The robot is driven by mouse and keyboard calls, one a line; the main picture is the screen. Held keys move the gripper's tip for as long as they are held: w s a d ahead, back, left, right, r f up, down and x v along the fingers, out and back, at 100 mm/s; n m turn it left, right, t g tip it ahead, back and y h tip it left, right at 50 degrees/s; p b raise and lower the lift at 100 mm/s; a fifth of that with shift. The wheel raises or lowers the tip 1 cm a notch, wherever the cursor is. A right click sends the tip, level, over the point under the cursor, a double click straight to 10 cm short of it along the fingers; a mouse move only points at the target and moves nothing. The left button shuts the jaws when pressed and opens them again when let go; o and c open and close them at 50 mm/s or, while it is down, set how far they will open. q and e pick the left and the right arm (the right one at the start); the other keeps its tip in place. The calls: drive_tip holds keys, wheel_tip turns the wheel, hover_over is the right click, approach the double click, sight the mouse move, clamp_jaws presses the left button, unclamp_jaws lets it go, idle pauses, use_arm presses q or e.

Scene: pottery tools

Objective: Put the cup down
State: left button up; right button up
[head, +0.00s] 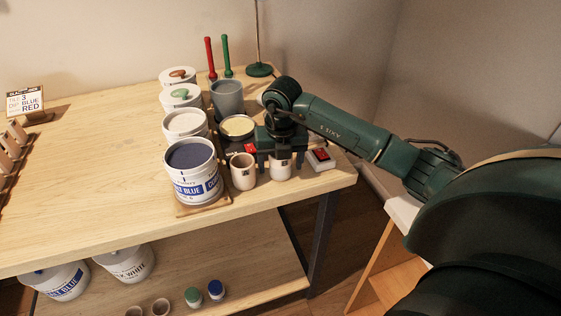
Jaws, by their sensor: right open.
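My right gripper (279,160) is open near the table's right front corner, its palm above a small pale cup (281,172). The cup stands upright on or very near the table, and its upper part is hidden by the gripper. Whether the fingers touch it cannot be seen. A second small pale cup (243,176) with a dark mark stands just left of it. My left gripper is not in view.
A blue glaze bucket (195,178) and a white bucket (185,124) stand left of the cups. A grey pot (227,98) is behind. A box with a red switch (321,158) sits close right, near the table's edge. The left tabletop (95,150) is mostly clear.

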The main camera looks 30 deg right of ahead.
wheel_tip(320, 180, up, 12)
drive_tip(key=s+b, duration=0.1)
drive_tip(key=shift+s+a, duration=0.15)
drive_tip(key=shift+a, duration=0.2)
idle(0.4)
